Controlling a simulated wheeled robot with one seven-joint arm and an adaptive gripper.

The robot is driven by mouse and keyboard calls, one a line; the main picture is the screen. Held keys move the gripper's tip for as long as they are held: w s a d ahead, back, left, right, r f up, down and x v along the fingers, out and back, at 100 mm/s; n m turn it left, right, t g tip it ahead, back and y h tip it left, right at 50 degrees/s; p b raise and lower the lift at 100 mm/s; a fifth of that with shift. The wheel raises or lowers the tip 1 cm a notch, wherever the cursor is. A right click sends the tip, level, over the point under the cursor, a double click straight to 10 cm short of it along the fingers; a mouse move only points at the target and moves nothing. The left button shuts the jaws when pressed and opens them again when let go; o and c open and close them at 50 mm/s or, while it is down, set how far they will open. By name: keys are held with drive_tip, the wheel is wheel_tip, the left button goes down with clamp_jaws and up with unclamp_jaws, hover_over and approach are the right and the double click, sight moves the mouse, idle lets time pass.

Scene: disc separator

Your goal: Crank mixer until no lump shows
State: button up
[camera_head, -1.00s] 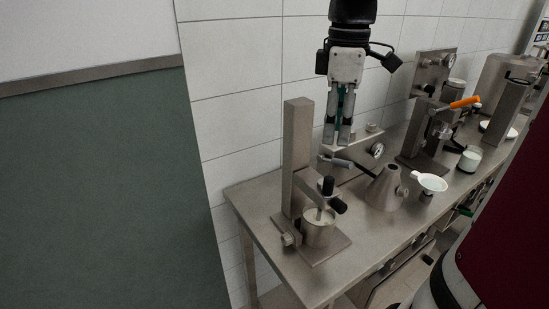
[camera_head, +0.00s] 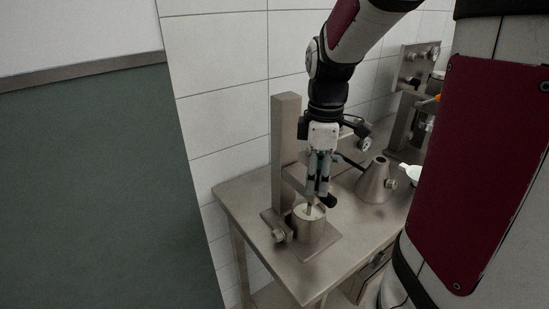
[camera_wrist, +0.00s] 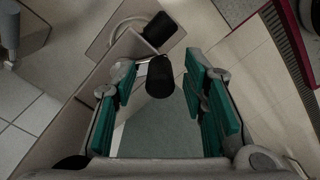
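The mixer has a tall steel post (camera_head: 287,135) on a flat base plate, with a steel cup (camera_head: 309,232) in front of it. A pale content shows at the cup's top around the stirring shaft; lumps cannot be made out. My gripper (camera_head: 317,192) points down over the mixer, just above the cup. Its teal-padded fingers are open in the wrist view. An upright black crank knob (camera_wrist: 160,77) shows between them, with a gap on each side. A second black grip (camera_wrist: 160,29) lies beyond; it also shows beside the fingers in the head view (camera_head: 328,201).
A steel cone-shaped vessel (camera_head: 374,183) stands right of the mixer on the steel table (camera_head: 245,192). A white dish (camera_head: 413,174) is farther right, partly hidden by my body. The tiled wall is close behind. The table's front left is clear.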

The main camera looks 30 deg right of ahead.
clamp_jaws()
drive_tip(key=shift+a+m, duration=0.1)
drive_tip(key=shift+m, duration=0.2)
